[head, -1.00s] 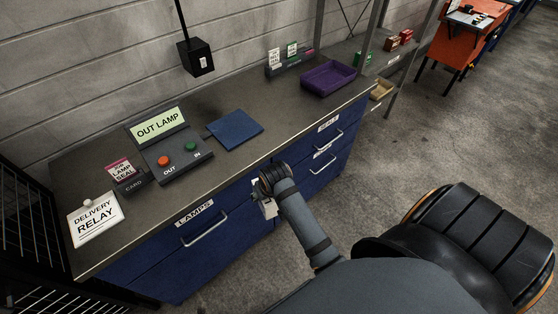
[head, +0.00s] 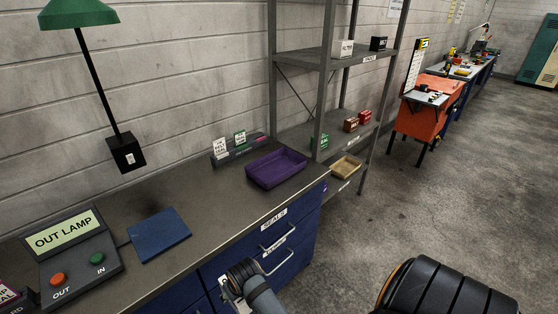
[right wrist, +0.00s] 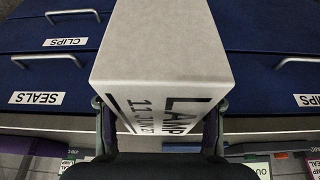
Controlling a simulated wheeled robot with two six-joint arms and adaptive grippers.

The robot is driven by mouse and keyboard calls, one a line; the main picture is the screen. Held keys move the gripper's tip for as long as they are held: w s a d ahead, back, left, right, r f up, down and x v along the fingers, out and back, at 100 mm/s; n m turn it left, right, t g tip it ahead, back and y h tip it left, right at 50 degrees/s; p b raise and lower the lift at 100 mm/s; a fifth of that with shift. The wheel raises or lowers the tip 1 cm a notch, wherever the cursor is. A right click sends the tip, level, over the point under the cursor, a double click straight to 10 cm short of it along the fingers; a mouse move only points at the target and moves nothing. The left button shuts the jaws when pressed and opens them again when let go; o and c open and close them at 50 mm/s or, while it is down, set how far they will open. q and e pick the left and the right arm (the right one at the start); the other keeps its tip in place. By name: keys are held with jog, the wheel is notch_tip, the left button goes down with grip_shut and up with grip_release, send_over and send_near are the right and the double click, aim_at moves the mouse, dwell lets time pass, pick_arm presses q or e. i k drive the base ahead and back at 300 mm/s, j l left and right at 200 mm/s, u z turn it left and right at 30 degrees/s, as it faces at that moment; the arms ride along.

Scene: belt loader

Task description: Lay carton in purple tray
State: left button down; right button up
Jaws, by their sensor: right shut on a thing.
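The carton is a white box with "LAMP" lettering, seen large in the right wrist view (right wrist: 155,55). My right gripper (right wrist: 158,128) is shut on it, one finger on each side. In the head view my right gripper (head: 232,284) is at the bottom, in front of the blue drawers, with a small part of the carton (head: 227,292) showing beside it. The purple tray (head: 277,182) sits at the far right end of the counter and looks empty. The gripper is nearer to me and below it, apart from it. My left gripper is not in view.
A blue mat (head: 160,236) lies on the counter (head: 205,205), left of the tray. A dark rack with small cards (head: 240,150) stands behind the tray. The control box (head: 68,262) is at left. A metal shelf (head: 322,90) stands beyond the counter. The counter between mat and tray is clear.

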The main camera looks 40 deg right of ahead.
aim_at(286, 165)
jog(key=l+u, duration=0.2)
jog(key=l, duration=0.35)
jog(key=l+u, duration=0.2)
jog(key=l, duration=0.3)
jog(key=k+l+u, duration=0.2)
jog(key=l, duration=0.35)
jog(key=l+u, duration=0.2)
jog(key=l, duration=0.3)
jog(key=k+l+u, duration=0.2)
jog(key=l, duration=0.3)
jog(key=k+l+u, duration=0.2)
jog(key=l, duration=0.25)
jog(key=k+l+u, duration=0.2)
jog(key=l, duration=0.25)
jog(key=k+l+u, duration=0.2)
jog(key=k+l, duration=0.05)
jog(key=l, duration=0.15)
